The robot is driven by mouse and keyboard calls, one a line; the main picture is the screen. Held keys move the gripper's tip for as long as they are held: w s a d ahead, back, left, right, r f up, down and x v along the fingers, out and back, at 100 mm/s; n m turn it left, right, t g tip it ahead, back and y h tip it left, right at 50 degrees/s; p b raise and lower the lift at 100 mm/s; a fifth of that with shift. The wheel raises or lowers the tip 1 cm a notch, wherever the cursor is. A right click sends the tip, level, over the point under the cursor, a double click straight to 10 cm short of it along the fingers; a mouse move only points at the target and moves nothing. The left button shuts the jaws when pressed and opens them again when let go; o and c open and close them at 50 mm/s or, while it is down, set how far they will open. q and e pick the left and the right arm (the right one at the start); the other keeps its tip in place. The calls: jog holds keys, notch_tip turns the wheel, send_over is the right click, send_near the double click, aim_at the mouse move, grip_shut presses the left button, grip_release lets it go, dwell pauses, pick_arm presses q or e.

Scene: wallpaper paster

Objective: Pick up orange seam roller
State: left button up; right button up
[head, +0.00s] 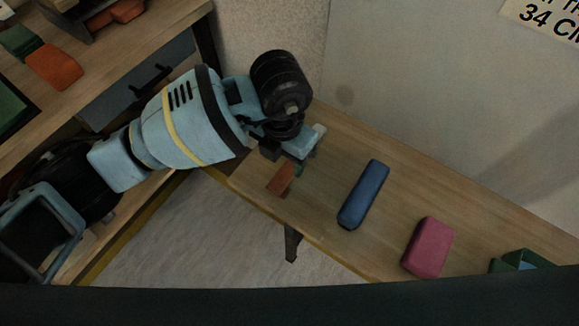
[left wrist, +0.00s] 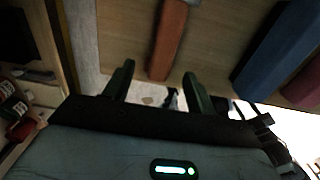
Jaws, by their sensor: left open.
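The orange seam roller (head: 281,178) shows as a short orange-brown bar over the wooden bench, partly hidden by my left gripper in the head view. My left gripper (head: 302,160) is over the bench right beside it, with its jaws partly hidden. In the left wrist view the orange bar (left wrist: 168,38) runs away from me, and its near end appears between the two dark green fingers. My left gripper (left wrist: 159,72) is open there, with a gap on both sides of the bar. I cannot tell how high the fingers are above the bench.
A blue block (head: 363,194) and a pink block (head: 427,247) lie to the right on the bench (head: 390,180). A green open box (head: 522,262) stands farther right. A second worktop at left carries a green and orange item (head: 52,65). A wall runs behind the bench.

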aim_at(284, 173)
pick_arm(q)
jog(key=shift+s+f+b, duration=0.2)
jog(key=shift+f+b, duration=0.45)
jog(key=shift+f, duration=2.25)
jog(key=shift+c, duration=0.5)
jog(key=c, duration=1)
